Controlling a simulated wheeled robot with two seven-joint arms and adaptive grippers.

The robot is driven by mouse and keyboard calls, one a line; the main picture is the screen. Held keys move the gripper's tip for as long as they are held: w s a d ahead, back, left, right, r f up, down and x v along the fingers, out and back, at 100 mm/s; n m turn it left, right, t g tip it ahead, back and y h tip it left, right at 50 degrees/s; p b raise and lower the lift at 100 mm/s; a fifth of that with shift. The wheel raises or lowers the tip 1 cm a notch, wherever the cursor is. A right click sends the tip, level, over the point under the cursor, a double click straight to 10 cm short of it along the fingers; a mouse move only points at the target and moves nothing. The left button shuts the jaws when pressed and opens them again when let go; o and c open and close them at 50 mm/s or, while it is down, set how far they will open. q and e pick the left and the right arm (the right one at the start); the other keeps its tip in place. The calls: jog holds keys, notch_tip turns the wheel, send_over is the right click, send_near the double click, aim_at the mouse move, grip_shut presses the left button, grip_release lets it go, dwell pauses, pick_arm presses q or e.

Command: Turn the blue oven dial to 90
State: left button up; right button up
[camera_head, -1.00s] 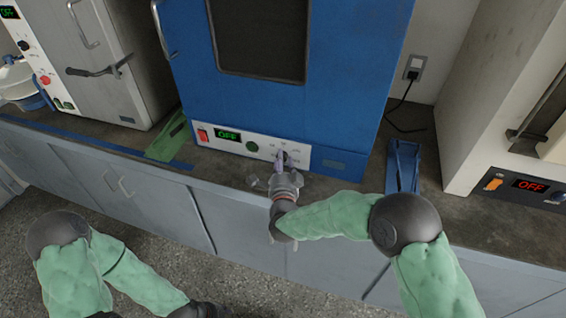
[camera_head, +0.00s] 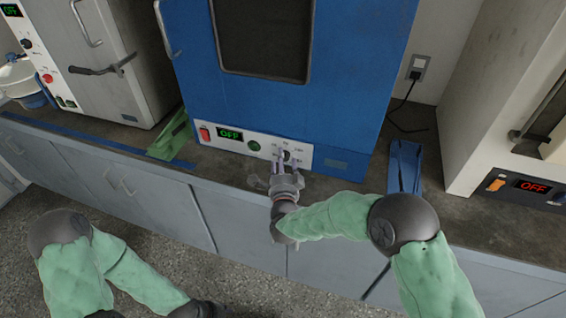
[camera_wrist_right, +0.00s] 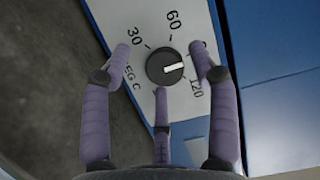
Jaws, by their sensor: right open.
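The blue oven (camera_head: 290,110) stands on the bench, with a white control panel (camera_head: 236,145) along its lower front. Its round black dial (camera_wrist_right: 165,65) has a white pointer mark that points right, between the printed 60 and 120 and closer to 120. No 90 label is readable; a finger covers part of the scale there. My right gripper (camera_wrist_right: 163,70) is open, with purple fingers on both sides of the dial and a third below it, apparently clear of the knob. It also shows in front of the panel in the head view (camera_head: 284,162).
A green object (camera_head: 172,138) and a blue object (camera_head: 405,168) lie on the bench (camera_head: 450,215) beside the oven. Other white machines stand left and right.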

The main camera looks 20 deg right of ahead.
jog(key=shift+d, duration=0.1)
jog(key=v, duration=1.2)
